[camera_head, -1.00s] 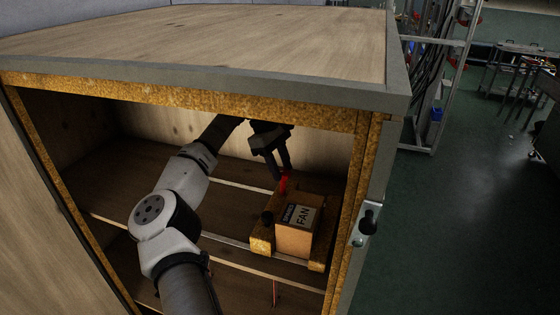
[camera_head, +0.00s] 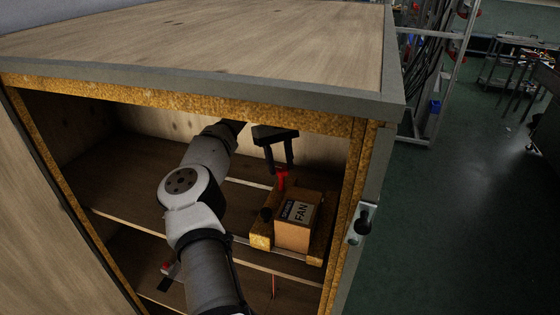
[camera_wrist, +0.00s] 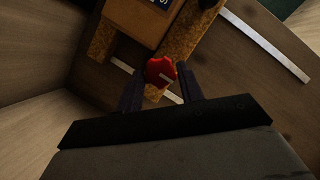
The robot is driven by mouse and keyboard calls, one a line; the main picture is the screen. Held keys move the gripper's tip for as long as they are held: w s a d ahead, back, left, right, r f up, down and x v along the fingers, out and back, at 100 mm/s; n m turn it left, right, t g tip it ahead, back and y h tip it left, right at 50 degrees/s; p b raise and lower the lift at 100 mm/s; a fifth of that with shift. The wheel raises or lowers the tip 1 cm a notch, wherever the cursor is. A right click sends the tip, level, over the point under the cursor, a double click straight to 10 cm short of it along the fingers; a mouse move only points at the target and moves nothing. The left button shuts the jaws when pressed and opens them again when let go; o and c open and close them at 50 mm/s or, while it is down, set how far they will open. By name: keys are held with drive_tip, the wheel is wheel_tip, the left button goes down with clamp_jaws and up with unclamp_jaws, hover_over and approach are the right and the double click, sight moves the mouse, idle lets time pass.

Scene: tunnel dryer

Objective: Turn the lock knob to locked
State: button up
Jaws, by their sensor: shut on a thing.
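The red lock knob (camera_head: 281,180) stands on the wooden base behind the fan box, inside the dryer cabinet. In the wrist view my gripper (camera_wrist: 158,77) is shut on the knob. The brown box labelled FAN (camera_head: 293,234) sits on the base in front of the knob. I cannot read any lock position marks.
The cabinet's right post (camera_head: 348,200) and top edge (camera_head: 200,95) frame the opening around my arm. Pale strips run across the shelf.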

idle(0.3)
drive_tip(key=o, duration=1)
drive_tip(key=shift+d, duration=0.1)
